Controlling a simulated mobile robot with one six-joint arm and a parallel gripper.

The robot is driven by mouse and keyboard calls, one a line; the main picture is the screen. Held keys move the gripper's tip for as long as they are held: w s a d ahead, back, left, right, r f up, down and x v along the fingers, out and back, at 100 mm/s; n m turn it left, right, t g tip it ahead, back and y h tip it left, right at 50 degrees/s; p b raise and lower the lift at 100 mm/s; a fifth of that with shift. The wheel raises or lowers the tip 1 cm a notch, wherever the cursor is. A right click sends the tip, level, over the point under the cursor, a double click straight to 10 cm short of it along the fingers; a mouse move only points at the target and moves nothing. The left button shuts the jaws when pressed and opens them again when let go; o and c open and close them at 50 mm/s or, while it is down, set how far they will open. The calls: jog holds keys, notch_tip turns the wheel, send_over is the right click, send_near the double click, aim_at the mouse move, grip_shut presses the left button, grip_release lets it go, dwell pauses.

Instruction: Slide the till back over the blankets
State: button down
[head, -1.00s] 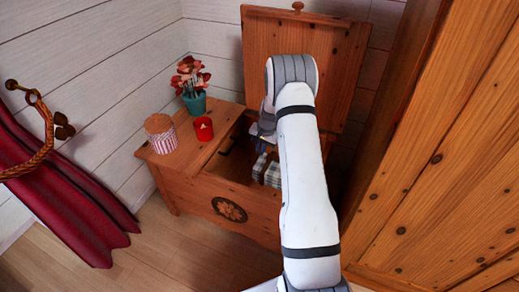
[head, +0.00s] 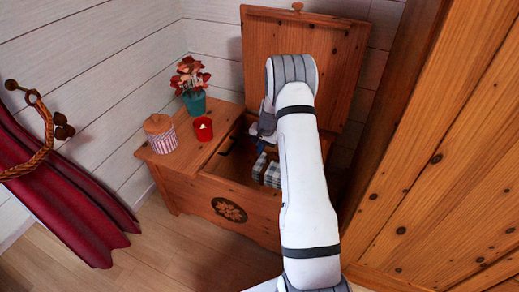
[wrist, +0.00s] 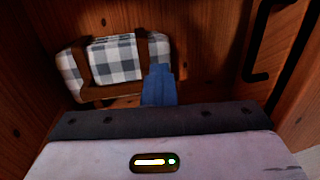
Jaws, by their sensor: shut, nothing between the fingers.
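The wooden chest (head: 255,208) stands open with its lid raised. Checked blankets (head: 272,174) lie in its right part, partly hidden by my arm. In the wrist view a grey-and-white checked blanket (wrist: 115,62) with brown straps lies beyond my gripper. A black handle (wrist: 258,76) sits on a wooden face at the right of the wrist view; this face seems to belong to the till, whose full outline I cannot make out. My gripper (wrist: 158,85) is shut and empty, its blue fingertips down inside the chest. Contact with the till cannot be told.
On the chest's fixed left top stand a striped jar (head: 161,134), a red candle cup (head: 203,129) and a teal pot with red flowers (head: 195,102). The raised lid (head: 335,60) stands behind my arm. A wooden wardrobe (head: 440,170) closes off the right side.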

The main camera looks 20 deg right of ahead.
jog(key=c, duration=2.2)
grip_release()
jog(key=c, duration=1.5)
grip_release()
jog(key=shift+s+d+r+p, duration=0.2)
jog(key=shift+r+p, duration=0.2)
jog(key=shift+r, duration=0.85)
jog(key=shift+s+d+r+p, duration=0.15)
jog(key=shift+r+p, duration=0.25)
jog(key=shift+r, duration=0.9)
jog(key=shift+s+d+r+p, duration=0.15)
jog(key=shift+r+p, duration=0.25)
jog(key=shift+r, duration=0.85)
